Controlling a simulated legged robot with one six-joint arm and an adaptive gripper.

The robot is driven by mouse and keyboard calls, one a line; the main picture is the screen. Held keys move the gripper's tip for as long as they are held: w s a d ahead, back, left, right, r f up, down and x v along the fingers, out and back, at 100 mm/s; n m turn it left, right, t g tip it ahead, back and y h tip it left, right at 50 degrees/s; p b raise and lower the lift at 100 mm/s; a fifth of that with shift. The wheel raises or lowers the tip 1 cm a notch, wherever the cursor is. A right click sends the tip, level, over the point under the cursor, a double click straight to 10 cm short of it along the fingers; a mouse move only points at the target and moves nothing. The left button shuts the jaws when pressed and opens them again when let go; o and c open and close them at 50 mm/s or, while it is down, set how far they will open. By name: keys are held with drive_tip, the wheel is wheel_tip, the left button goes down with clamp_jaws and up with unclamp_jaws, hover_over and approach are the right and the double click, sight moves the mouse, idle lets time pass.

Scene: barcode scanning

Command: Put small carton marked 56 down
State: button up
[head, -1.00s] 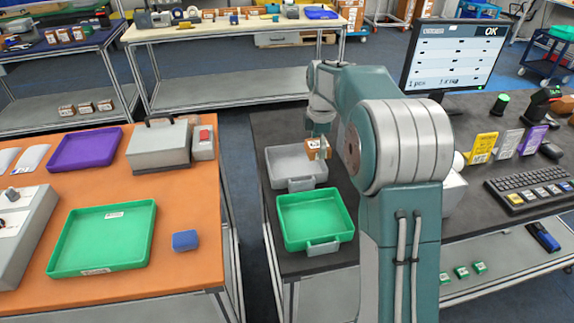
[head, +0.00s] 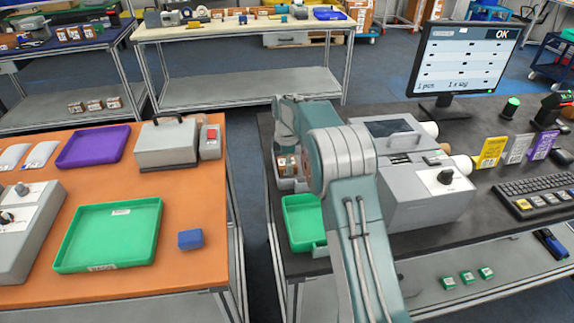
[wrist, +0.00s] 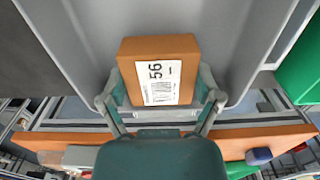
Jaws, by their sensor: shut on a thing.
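The small carton marked 56 (wrist: 160,62) is brown with a white label showing 56 and a barcode. My gripper (wrist: 160,98) is shut on it, one finger on each side. In the wrist view the carton is within the outline of the grey tray (wrist: 75,35); I cannot tell whether it touches the tray floor. In the head view the carton (head: 289,165) shows beside my arm, which hides most of the grey tray (head: 289,185) and the fingertips.
The green tray (head: 302,222) lies just in front of the grey tray on the dark bench, partly behind my arm. A grey machine (head: 425,205) stands to the right, near the monitor (head: 462,60). An orange table (head: 190,265) is across a gap on the left.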

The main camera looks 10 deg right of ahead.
drive_tip(key=shift+f, duration=0.35)
drive_tip(key=shift+f, duration=0.1)
drive_tip(key=o, duration=1.1)
